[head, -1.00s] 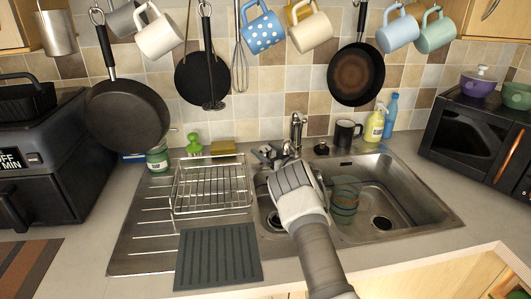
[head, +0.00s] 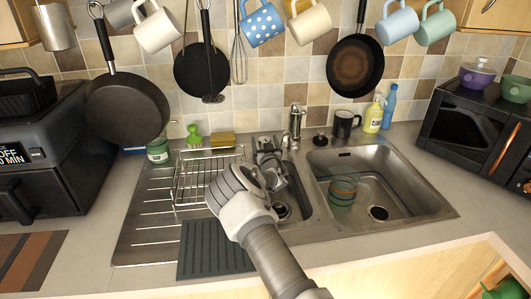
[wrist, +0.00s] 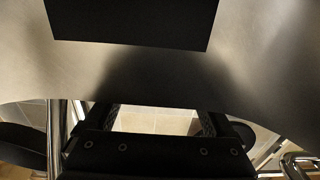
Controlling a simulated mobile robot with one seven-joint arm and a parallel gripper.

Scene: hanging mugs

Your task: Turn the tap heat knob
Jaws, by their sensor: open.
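The chrome tap (head: 295,122) stands upright behind the sink, near the wall. Its heat knob is too small to make out clearly in the head view. My gripper (head: 267,147) is just left of and in front of the tap, above the sink's back left edge, pointing toward the wall. I cannot tell whether it touches the tap. In the wrist view the two fingers of my gripper (wrist: 160,116) are spread, with tiles showing in the empty gap. A large metallic surface fills the upper part of that view; I cannot tell what it is.
The wire dish rack (head: 190,180) is close on the left. The right sink basin (head: 410,205) holds stacked bowls (head: 343,190). A dark mug (head: 344,124) and a yellow soap bottle (head: 374,115) stand right of the tap. Pans and mugs hang above.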

